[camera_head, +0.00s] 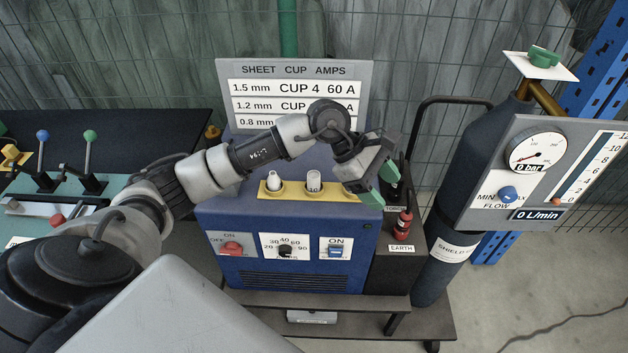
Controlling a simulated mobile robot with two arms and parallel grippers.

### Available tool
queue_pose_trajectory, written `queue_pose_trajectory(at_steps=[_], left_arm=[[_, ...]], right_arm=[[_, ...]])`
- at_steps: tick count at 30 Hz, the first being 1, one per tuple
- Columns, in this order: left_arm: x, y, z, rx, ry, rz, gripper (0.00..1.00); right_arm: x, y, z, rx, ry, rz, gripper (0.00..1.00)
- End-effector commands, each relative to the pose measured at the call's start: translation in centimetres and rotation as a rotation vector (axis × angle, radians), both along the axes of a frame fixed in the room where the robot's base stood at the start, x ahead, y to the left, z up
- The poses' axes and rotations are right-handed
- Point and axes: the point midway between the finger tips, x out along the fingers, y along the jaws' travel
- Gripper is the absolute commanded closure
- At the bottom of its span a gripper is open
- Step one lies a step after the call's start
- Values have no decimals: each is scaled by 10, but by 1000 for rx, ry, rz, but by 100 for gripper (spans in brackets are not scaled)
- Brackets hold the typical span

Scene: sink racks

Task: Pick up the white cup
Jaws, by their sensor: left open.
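Two small white cups sit upright in a yellow holder (345,196) on top of the blue welding machine. The left white cup (273,181) is narrower at its top; the right white cup (313,180) has a dark mark on its side. My left gripper (381,185) has green fingertips and is open. It is at the right end of the holder, to the right of both cups, and nothing shows between its fingers. It hides part of the machine's right top edge. My right gripper is not in view.
A sign (293,92) stands behind the machine, partly covered by my left arm. A dark gas cylinder (470,190) with a gauge panel (540,165) stands at the right. A red connector (402,224) is on the machine's right side. Levers (88,165) stand at the left.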

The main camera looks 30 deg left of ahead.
Motion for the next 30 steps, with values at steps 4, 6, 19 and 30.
queue_pose_trajectory(at_steps=[4,6,19,30], left_arm=[[17,89,2,432,-1,-52,37],[19,122,8,571,24,-58,37],[17,167,-19,763,91,-62,37],[19,166,-55,760,91,-62,37]], right_arm=[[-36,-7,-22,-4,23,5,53],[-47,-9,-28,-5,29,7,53],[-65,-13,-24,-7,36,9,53],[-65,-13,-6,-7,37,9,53]])
